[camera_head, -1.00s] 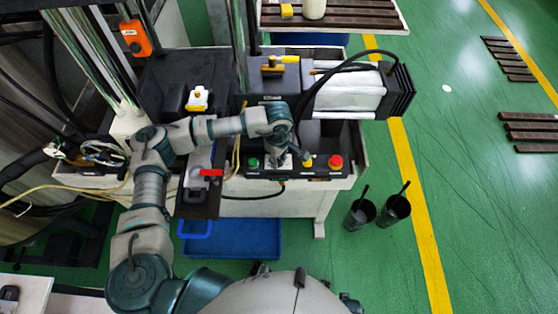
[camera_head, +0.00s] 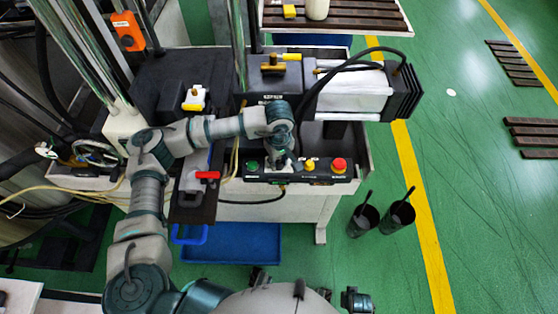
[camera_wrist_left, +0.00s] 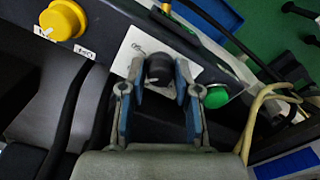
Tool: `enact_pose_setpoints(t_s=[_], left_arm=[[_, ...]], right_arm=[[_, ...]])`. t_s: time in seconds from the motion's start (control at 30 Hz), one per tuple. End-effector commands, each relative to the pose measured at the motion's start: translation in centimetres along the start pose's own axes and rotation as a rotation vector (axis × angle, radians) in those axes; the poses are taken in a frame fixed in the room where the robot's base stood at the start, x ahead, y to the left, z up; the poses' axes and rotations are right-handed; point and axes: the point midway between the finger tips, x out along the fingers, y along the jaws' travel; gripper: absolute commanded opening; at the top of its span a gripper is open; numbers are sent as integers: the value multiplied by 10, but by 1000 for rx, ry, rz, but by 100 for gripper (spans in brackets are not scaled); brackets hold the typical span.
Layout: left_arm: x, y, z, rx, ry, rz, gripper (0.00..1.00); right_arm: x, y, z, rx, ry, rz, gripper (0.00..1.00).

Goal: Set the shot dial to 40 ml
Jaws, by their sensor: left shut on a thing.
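The shot dial (camera_wrist_left: 158,70) is a small black knob on a white scale plate (camera_wrist_left: 128,56) on the black control panel (camera_head: 322,177). In the left wrist view my left gripper (camera_wrist_left: 158,80) has one finger on each side of the dial and is shut on it. In the head view the left gripper (camera_head: 285,163) reaches down to the panel between the green button and the yellow knob, and hides the dial. The scale marks and the dial's pointer are too small to read.
On the panel are a green button (camera_head: 253,165), a yellow knob (camera_head: 309,165) and a red button (camera_head: 339,165). A red-handled valve (camera_head: 207,175) stands left of the panel. Two dark cups (camera_head: 362,220) stand on the floor at right. A blue tray (camera_head: 232,243) lies below.

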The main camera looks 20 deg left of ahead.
Motion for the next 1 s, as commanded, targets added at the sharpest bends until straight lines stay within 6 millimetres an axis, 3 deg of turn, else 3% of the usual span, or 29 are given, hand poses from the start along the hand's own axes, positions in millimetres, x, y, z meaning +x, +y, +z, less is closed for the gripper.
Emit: enact_pose_setpoints(t_s=[0.17, 0.2, 0.27, 0.3, 0.67, 1.0], left_arm=[[2, -1, 0, -2, 0, -4, 0], [2, -1, 0, -2, 0, -4, 39], [2, -1, 0, -2, 0, -3, 54], [2, -1, 0, -2, 0, -3, 57], [-6, 0, 0, -1, 1, 1, 57], [-74, 1, -1, -2, 2, 3, 57]], right_arm=[[1, 0, 0, 0, -1, 0, 0], [1, 0, 1, 0, -1, 0, 0], [1, 0, 1, 0, -2, 0, 0], [1, 0, 1, 0, -2, 0, 0], [0, 0, 0, 0, 3, 1, 0], [0, 0, 0, 0, 2, 0, 0]])
